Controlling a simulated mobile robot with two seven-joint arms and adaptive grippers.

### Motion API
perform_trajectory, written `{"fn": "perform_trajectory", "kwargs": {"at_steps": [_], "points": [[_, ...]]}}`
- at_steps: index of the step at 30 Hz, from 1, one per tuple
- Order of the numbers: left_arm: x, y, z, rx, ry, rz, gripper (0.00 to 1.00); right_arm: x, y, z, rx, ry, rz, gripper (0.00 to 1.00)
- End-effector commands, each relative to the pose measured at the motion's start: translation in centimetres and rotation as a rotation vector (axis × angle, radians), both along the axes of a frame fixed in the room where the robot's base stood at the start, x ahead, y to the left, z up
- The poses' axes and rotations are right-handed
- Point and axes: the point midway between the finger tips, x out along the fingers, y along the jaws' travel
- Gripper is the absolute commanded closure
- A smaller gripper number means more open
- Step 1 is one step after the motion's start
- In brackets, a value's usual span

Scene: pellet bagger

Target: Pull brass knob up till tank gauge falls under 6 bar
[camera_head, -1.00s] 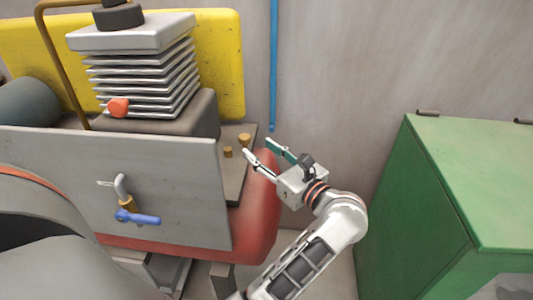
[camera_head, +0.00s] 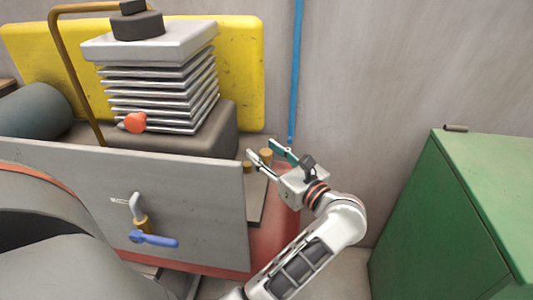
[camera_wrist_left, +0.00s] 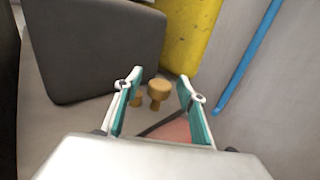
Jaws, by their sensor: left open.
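Two brass knobs stand on the dark plate beside the compressor block. The taller mushroom-shaped knob (camera_wrist_left: 158,88) shows in the left wrist view between my finger lines. A smaller brass knob (camera_wrist_left: 136,99) sits just left of it, partly behind the left finger. In the head view the taller knob (camera_head: 266,152) is partly hidden by my fingers, and the smaller knob (camera_head: 247,166) is just left of them. My left gripper (camera_head: 263,149) is open and empty, its fingertips close to the knobs; it also shows in the left wrist view (camera_wrist_left: 160,77). No tank gauge is visible.
The finned compressor head (camera_head: 160,85) and dark block (camera_head: 190,130) stand left of the knobs. A grey panel (camera_head: 190,200) carries a blue-handled valve (camera_head: 152,239). A blue pipe (camera_head: 296,70) runs down the wall behind. A green cabinet (camera_head: 430,220) stands right.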

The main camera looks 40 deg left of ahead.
Motion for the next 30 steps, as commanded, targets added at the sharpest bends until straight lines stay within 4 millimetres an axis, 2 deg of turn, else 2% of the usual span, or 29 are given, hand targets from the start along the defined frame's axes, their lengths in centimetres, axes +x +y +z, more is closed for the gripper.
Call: {"fn": "perform_trajectory", "kwargs": {"at_steps": [6, 7, 11, 19, 30], "points": [[0.0, 0.0, 0.0, 0.000, 0.000, 0.000, 0.60, -0.2, -0.1, -0.2, -0.002, 0.005, -0.001, 0.60], [0.0, 0.0, 0.0, 0.000, 0.000, 0.000, 0.65, -0.2, -0.1, -0.2, -0.002, 0.005, -0.001, 0.60], [0.0, 0.0, 0.0, 0.000, 0.000, 0.000, 0.99, -0.3, -0.1, -0.2, -0.002, 0.008, 0.000, 0.60], [0.0, 0.0, 0.1, -0.001, -0.001, 0.000, 1.00, -0.2, -0.1, -0.1, -0.002, 0.005, 0.001, 0.60], [0.0, 0.0, 1.6, -0.002, -0.005, 0.000, 1.00, 0.5, -0.1, 1.0, -0.002, -0.018, 0.001, 0.60]]}}
